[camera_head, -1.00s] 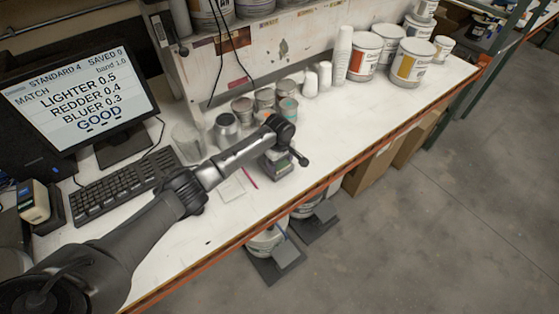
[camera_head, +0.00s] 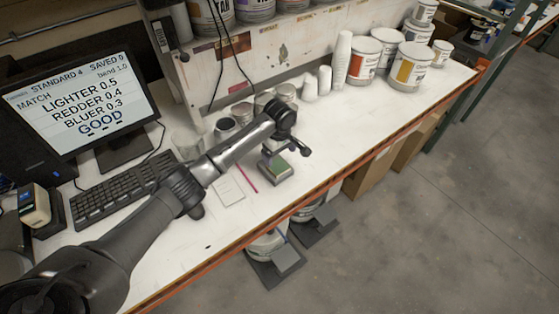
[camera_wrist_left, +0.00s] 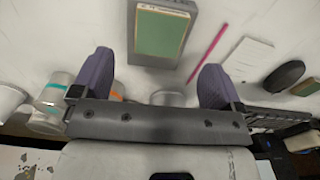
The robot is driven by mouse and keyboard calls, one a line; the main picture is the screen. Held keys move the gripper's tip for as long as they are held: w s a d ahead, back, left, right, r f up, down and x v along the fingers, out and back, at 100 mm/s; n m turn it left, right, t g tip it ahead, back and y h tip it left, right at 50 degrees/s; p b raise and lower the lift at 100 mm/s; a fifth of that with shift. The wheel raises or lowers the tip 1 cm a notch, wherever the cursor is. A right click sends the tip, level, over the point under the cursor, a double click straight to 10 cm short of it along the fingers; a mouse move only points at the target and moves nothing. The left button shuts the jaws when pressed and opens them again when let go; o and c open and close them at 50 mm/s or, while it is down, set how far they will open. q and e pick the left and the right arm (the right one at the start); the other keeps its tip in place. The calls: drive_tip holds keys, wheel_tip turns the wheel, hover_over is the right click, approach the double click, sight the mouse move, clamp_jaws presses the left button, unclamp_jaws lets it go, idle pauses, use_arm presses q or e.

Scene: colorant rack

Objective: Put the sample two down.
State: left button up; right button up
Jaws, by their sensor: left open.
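A grey block with a green panel on its top (camera_head: 276,170) sits on the white bench top near its front edge. It also shows in the left wrist view (camera_wrist_left: 160,35), lying flat, and the small print on it cannot be read. I cannot tell for sure that the green panel is sample two. My left gripper (camera_head: 287,146) is just behind and above the block. Its two fingers (camera_wrist_left: 157,62) stand wide apart in the left wrist view, with nothing held between them. The block lies beyond the fingertips, apart from them. My right gripper is not in view.
A pink pencil (camera_head: 247,178) and a white paper (camera_head: 230,190) lie left of the block. Several small cans (camera_head: 242,112) stand behind my left arm, partly hidden. The keyboard (camera_head: 122,184) and monitor (camera_head: 80,98) are at left.

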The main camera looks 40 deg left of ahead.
use_arm(q)
drive_tip(key=shift+r, duration=2.65)
drive_tip(key=s+d+f+m, duration=0.1)
drive_tip(key=s+d+f, duration=0.1)
drive_tip(key=f, duration=0.1)
drive_tip(key=s+d+f+m, duration=0.1)
drive_tip(key=d+f+m, duration=0.1)
drive_tip(key=s+d+f+m, duration=0.1)
drive_tip(key=s+d+f, duration=0.1)
drive_tip(key=f, duration=0.1)
drive_tip(key=shift+s+d+f+m, duration=0.3)
drive_tip(key=shift+d, duration=0.1)
drive_tip(key=s+d+f+m+t, duration=0.1)
drive_tip(key=s+d+f+m, duration=0.2)
drive_tip(key=s, duration=0.4)
drive_tip(key=s+d+f+m+t+h, duration=0.1)
drive_tip(key=s+d+f+m, duration=0.2)
drive_tip(key=s, duration=0.4)
drive_tip(key=s+d+f+m, duration=0.2)
drive_tip(key=s+d+m, duration=0.15)
drive_tip(key=s, duration=0.35)
drive_tip(key=s+r+m+t, duration=0.1)
drive_tip(key=s+r+m, duration=0.2)
drive_tip(key=s, duration=0.9)
drive_tip(key=shift+r+t+y, duration=0.3)
drive_tip(key=shift+r+y, duration=0.1)
drive_tip(key=shift+r, duration=0.1)
drive_tip(key=shift+m, duration=0.25)
wheel_tip(320, 180, up, 20)
drive_tip(key=p, duration=2)
